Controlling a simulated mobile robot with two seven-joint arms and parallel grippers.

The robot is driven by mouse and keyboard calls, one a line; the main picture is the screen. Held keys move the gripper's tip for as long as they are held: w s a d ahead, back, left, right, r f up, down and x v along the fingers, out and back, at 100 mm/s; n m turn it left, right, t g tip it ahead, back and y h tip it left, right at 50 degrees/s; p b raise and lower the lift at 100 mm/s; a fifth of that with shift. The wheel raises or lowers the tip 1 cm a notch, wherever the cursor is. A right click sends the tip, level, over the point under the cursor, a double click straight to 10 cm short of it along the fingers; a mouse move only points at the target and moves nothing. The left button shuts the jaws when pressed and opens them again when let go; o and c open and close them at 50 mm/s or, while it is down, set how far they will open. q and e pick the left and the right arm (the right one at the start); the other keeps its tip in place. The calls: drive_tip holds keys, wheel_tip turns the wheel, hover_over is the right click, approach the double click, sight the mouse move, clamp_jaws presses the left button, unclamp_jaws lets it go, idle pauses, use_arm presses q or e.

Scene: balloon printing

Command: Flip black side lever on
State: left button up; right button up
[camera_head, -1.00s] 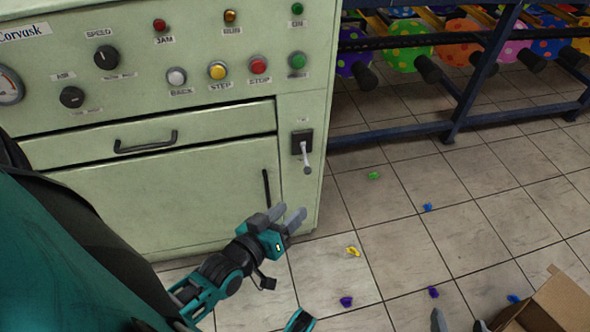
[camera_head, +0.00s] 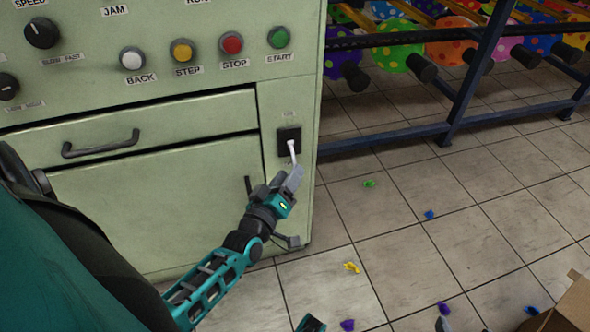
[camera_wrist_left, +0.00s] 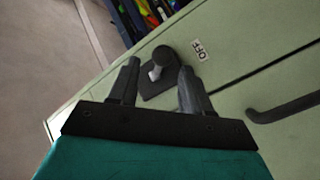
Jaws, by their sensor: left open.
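In the left wrist view, the lever's dark round knob (camera_wrist_left: 163,57) faces the camera beside an OFF label (camera_wrist_left: 201,50). My left gripper (camera_head: 285,182) is just below the lever in the head view. In the left wrist view, its two fingers (camera_wrist_left: 158,82) are apart, with the lever between and beyond them; contact cannot be told. A grey tip (camera_head: 442,323) at the bottom edge may be my right gripper, mostly cut off.
The machine front has a drawer handle (camera_head: 100,145), a door below it and a row of buttons such as START (camera_head: 278,37). A blue rack (camera_head: 455,110) with balloons stands right. Small coloured pieces and a cardboard box (camera_head: 572,305) are on the tiled floor.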

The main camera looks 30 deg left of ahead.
sight(294, 160)
use_arm(q)
drive_tip(key=shift+w+a+b, duration=0.15)
drive_tip(key=shift+w+b, duration=0.05)
drive_tip(key=shift+w, duration=0.9)
drive_tip(key=shift+w+a+b, duration=0.15)
drive_tip(key=shift+w+b, duration=0.05)
drive_tip(key=shift+w, duration=0.85)
drive_tip(key=shift+c, duration=0.2)
clamp_jaws()
